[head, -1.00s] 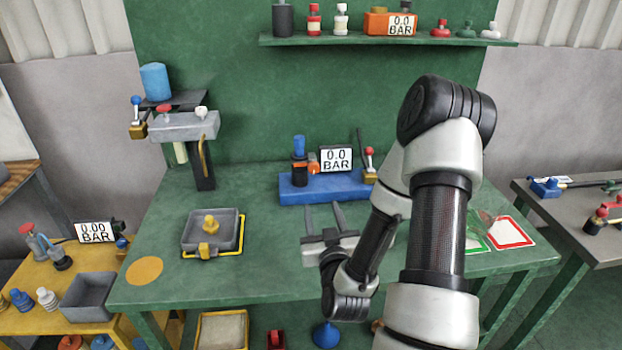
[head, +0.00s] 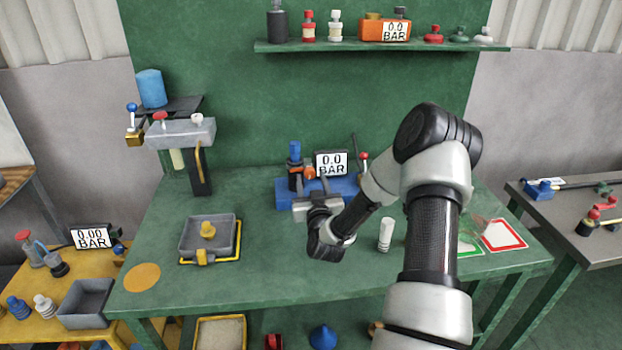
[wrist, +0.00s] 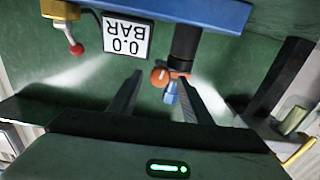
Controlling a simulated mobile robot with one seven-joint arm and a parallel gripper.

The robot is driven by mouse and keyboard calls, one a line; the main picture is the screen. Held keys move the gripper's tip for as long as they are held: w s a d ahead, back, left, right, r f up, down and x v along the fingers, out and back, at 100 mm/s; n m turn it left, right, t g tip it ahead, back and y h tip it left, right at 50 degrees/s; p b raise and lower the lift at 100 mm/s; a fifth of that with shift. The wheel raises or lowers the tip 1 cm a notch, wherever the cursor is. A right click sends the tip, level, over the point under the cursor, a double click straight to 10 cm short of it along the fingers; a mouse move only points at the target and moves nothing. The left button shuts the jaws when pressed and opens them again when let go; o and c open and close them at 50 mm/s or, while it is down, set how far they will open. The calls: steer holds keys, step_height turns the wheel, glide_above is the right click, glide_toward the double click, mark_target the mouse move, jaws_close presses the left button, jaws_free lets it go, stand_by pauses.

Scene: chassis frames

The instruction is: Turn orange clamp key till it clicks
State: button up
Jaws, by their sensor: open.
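The orange clamp key (head: 309,172) is a small round knob on the side of a black-and-blue cylinder (head: 295,160) standing on a blue base (head: 284,196). In the wrist view, the key (wrist: 159,77) shows between my two finger tips, beside the black cylinder (wrist: 186,48) and its blue end. My gripper (head: 312,184) is open in front of the blue base, and its fingers (wrist: 158,78) reach toward the key from either side. I cannot tell whether either finger touches it. The fingers look empty.
A gauge reading 0.0 BAR (head: 331,163) and a red-knobbed lever (wrist: 76,48) stand beside the cylinder on the base. A white cylinder (head: 386,234) stands right of my gripper. A grey tray (head: 190,246) sits left. The table front is mostly clear.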

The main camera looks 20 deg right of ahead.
steer(key=shift+w+d, duration=0.2)
steer(key=shift+w, duration=0.4)
steer(key=c, duration=1.1)
